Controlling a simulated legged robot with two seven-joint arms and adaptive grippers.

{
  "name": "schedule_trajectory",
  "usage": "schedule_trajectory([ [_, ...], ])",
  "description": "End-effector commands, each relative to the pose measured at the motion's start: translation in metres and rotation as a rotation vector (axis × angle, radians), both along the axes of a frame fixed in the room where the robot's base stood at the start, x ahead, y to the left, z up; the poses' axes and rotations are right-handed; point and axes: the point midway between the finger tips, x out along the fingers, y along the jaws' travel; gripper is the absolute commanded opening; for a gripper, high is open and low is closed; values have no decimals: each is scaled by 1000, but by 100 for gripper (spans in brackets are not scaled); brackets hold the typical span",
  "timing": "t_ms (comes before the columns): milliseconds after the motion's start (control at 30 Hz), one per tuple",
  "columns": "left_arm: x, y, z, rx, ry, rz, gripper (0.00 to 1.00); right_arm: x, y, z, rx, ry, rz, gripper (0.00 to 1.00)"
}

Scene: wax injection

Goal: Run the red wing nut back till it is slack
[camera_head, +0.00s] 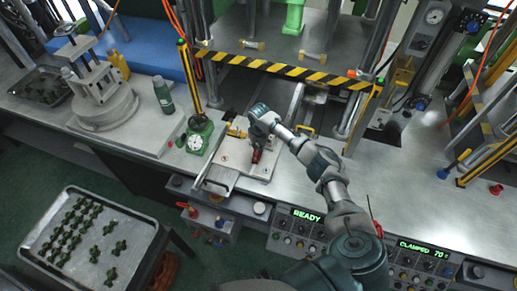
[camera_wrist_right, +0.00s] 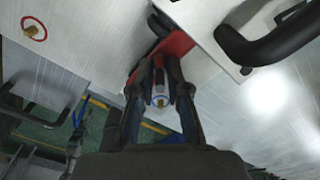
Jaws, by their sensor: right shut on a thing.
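The red wing nut (camera_wrist_right: 172,47) shows in the right wrist view between the fingertips of my right gripper (camera_wrist_right: 160,80). A threaded stud end with a pale blue ring (camera_wrist_right: 160,98) shows between the fingers. In the head view my right gripper (camera_head: 257,154) points down at the front plate of the press, with a bit of red at its tips. The gripper is shut on the wing nut and hides part of it. How tight the nut sits cannot be told. My left gripper is not in view.
A black handle (camera_wrist_right: 275,40) stands close beside the wing nut. A yellow-black striped bar (camera_head: 285,69) crosses behind and above. Control panels, one reading READY (camera_head: 307,215), line the front edge. Bench at right (camera_head: 430,180) is mostly clear.

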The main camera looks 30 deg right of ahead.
Motion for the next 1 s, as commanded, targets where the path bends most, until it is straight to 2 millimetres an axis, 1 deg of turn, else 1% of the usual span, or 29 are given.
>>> schedule_trajectory([
  [200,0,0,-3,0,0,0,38,2,1,0,0,-6,111,0],
  [400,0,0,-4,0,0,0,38,2,1,-1,0,-5,165,0],
  [900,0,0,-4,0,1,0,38,1,2,-1,1,-4,183,0],
  [933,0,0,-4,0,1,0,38,1,2,-1,1,-4,183,20],
  [967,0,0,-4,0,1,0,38,1,2,-1,1,-4,182,26],
  [1000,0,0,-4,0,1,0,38,1,2,-1,2,-3,182,26],
])
